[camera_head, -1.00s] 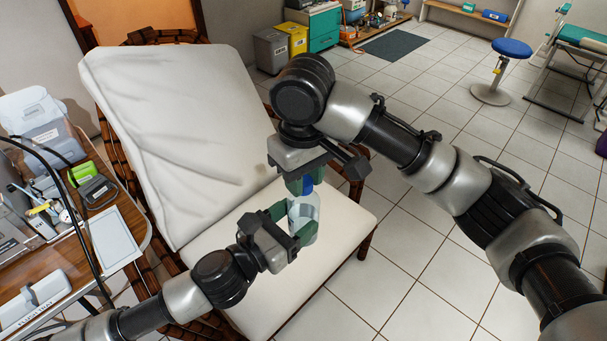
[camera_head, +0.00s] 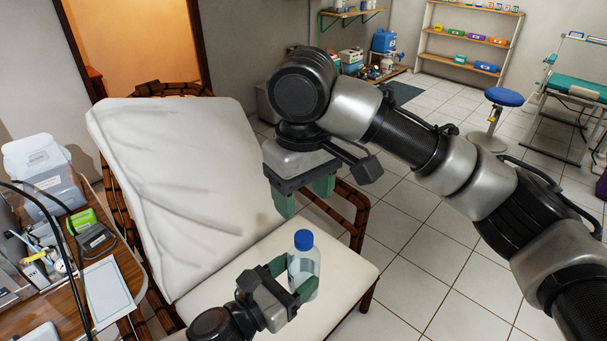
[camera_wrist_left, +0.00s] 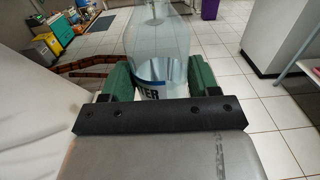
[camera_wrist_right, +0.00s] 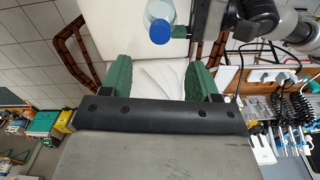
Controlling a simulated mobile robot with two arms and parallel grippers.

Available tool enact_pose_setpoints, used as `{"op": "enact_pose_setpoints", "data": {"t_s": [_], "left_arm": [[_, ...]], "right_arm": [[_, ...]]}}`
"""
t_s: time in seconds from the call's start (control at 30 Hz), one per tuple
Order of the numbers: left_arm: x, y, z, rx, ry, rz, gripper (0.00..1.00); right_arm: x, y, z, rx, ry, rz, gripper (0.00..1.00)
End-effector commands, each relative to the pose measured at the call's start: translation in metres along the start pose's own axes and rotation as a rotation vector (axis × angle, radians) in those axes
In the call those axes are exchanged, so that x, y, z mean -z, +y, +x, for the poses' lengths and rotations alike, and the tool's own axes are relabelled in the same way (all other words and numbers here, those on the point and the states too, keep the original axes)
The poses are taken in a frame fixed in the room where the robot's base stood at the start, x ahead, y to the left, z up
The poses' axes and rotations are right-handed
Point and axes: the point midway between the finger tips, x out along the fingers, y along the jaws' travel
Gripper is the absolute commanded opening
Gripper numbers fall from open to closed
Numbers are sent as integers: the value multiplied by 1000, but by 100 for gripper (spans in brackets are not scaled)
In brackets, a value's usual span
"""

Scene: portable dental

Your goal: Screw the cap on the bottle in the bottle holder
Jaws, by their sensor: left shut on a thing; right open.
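The clear bottle (camera_head: 305,268) is upright above the seat of the white chair, with the blue cap (camera_head: 303,239) on its top. My left gripper (camera_head: 291,277) is shut on the bottle's body. In the left wrist view the bottle (camera_wrist_left: 158,45) stands between the green fingers, with part of a label showing. My right gripper (camera_head: 306,200) is open and empty, above the bottle and a little apart from it. In the right wrist view the blue cap (camera_wrist_right: 161,31) lies beyond the open fingers (camera_wrist_right: 158,75). No bottle holder can be made out.
The white reclining chair (camera_head: 180,160) fills the middle. A wooden side table (camera_head: 143,275) with a white tray, a green-and-black device and containers stands at the left. A blue stool (camera_head: 503,97) and shelves (camera_head: 470,38) are at the back right.

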Motion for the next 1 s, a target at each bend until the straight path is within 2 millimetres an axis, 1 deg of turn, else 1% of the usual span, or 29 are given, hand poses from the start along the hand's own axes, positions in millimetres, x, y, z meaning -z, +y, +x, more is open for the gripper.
{"op": "enact_pose_setpoints", "data": {"t_s": [0.03, 0.1, 0.2, 0.3, 0.9, 1.0], "left_arm": [[-1, 0, 0, 0, -2, 0, 0], [-1, 0, 0, 0, -2, 0, 0], [-1, 0, 0, 0, -2, 0, 0], [-1, 0, 0, 0, -2, 0, 0], [-1, 0, 0, 0, -2, 0, 0], [-1, 0, 0, 0, -2, 0, 0]], "right_arm": [[0, 0, -10, -3, 3, 2, 61], [0, 0, -20, -3, 2, 2, 61], [0, 0, -30, -1, 0, 1, 61], [0, 0, -34, 1, -1, 1, 61], [0, 0, -35, 1, -1, 0, 61], [2, 1, -32, 14, 4, 5, 61]]}}
